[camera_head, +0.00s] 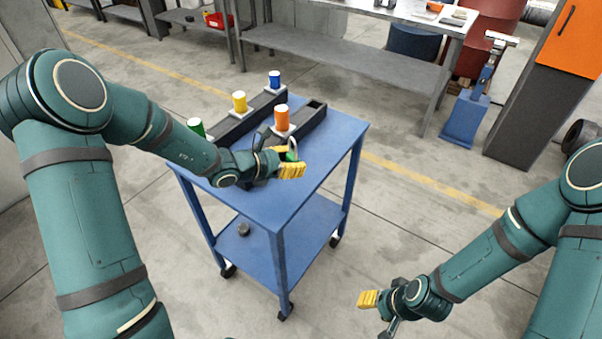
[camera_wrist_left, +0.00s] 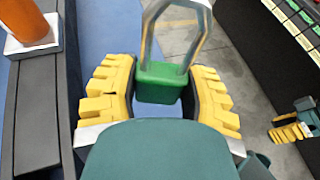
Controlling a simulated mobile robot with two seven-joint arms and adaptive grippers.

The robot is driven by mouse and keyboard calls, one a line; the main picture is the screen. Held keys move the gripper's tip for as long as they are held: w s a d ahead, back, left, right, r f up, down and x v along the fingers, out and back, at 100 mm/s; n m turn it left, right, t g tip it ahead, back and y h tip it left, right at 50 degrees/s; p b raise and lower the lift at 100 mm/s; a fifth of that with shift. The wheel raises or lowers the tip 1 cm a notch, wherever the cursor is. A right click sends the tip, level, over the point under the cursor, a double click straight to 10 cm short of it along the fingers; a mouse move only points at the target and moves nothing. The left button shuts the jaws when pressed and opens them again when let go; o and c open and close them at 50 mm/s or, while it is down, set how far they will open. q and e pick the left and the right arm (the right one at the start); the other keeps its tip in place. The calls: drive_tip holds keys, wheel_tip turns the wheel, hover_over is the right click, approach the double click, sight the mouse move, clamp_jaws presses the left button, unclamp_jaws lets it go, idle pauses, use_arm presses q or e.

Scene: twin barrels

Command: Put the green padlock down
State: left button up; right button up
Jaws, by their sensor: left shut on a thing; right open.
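The green padlock (camera_wrist_left: 160,82) shows in the left wrist view between the yellow fingers of my left gripper (camera_wrist_left: 160,95). Its silver shackle (camera_wrist_left: 148,40) points away from the gripper. In the head view the left gripper (camera_head: 288,166) is over the right part of the blue cart top (camera_head: 335,130), and a small piece of the padlock (camera_head: 291,154) shows there. I cannot tell whether the padlock touches the cart. My right gripper (camera_head: 376,312) is open and empty at the lower right, over the floor; it also shows in the left wrist view (camera_wrist_left: 292,131).
On the cart are dark rails (camera_head: 308,119) with an orange cylinder (camera_head: 281,117), a yellow one (camera_head: 239,101), a blue one (camera_head: 274,79) and a green one (camera_head: 196,126) on white bases. A dark round object (camera_head: 244,229) lies on the lower shelf. A workbench (camera_head: 345,55) stands behind.

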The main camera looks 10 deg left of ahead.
sight(293, 185)
use_arm(q)
wheel_tip(293, 185, down, 6)
drive_tip(key=shift+b, duration=0.7)
drive_tip(key=shift+r, duration=0.1)
drive_tip(key=o, duration=1)
drive_tip(key=shift+o, duration=0.2)
drive_tip(key=shift+s+a+r, duration=0.15)
drive_tip(key=shift+a, duration=0.05)
drive_tip(key=p+v, duration=0.2)
drive_tip(key=v, duration=0.9)
drive_tip(key=shift+s+r+p, duration=0.1)
drive_tip(key=shift+r+p, duration=0.05)
drive_tip(key=shift+p, duration=0.15)
drive_tip(key=shift+a, duration=0.1)
